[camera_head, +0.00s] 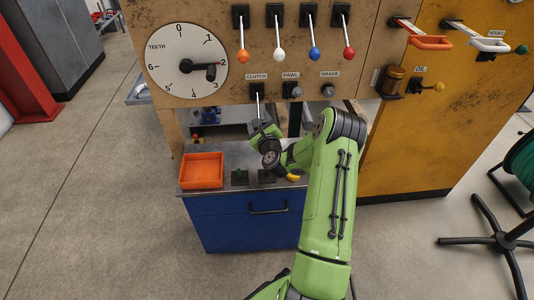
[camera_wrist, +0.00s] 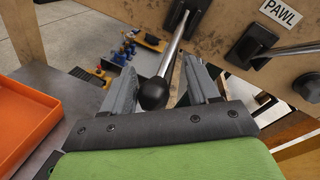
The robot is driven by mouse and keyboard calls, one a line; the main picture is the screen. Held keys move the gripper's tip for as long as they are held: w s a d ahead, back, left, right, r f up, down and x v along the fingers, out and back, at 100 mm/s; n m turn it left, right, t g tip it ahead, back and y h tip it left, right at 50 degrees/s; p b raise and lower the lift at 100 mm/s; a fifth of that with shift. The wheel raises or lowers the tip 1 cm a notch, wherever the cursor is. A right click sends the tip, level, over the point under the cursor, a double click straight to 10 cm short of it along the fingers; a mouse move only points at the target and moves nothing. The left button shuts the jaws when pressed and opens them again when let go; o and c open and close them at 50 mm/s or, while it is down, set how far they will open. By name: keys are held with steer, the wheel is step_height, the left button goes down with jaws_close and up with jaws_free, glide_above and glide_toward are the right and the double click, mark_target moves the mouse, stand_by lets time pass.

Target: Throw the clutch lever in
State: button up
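The clutch lever is a thin metal rod hanging from a black mount (camera_head: 257,90) under the CLUTCH label on the panel. In the wrist view its rod slopes down to a black knob (camera_wrist: 153,94). My gripper (camera_head: 261,125) is at the lever's lower end. In the wrist view my gripper's fingers (camera_wrist: 159,68) are apart, one on each side of the knob. The knob looks close to the left finger, with a gap to the right finger. I cannot tell whether the knob touches the left finger.
The pawl lever (camera_head: 292,91) and brake lever (camera_head: 329,91) are right of the clutch. A blue cabinet (camera_head: 226,225) below holds an orange tray (camera_head: 202,170) on its top. A dial (camera_head: 187,62) and several coloured levers are above. Open floor lies to the left.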

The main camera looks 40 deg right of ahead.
steer(key=shift+s+a+f+b, duration=0.1)
steer(key=shift+s+f+b, duration=0.45)
steer(key=shift+b, duration=0.1)
steer(key=s+f, duration=0.1)
steer(key=s, duration=0.1)
steer(key=s+a+f, duration=0.1)
steer(key=s+f, duration=0.1)
steer(key=s+a+f, duration=0.1)
steer(key=s, duration=0.1)
steer(key=shift+a+f, duration=0.25)
steer(key=shift+f, duration=0.1)
steer(key=shift+s+a+f, duration=0.3)
steer(key=shift+s+f, duration=0.2)
steer(key=shift+f, duration=0.05)
steer(key=shift+s+a+f, duration=0.3)
steer(key=shift+s+f, duration=0.25)
steer(key=shift+s, duration=0.2)
steer(key=shift+s+a+f, duration=0.25)
steer(key=shift+s+f, duration=0.25)
steer(key=shift+s, duration=0.25)
steer(key=shift+s+a+f, duration=0.3)
steer(key=shift+s+f, duration=0.25)
steer(key=shift+s, duration=0.2)
steer(key=shift+r+p, duration=0.15)
steer(key=shift+p, duration=0.6)
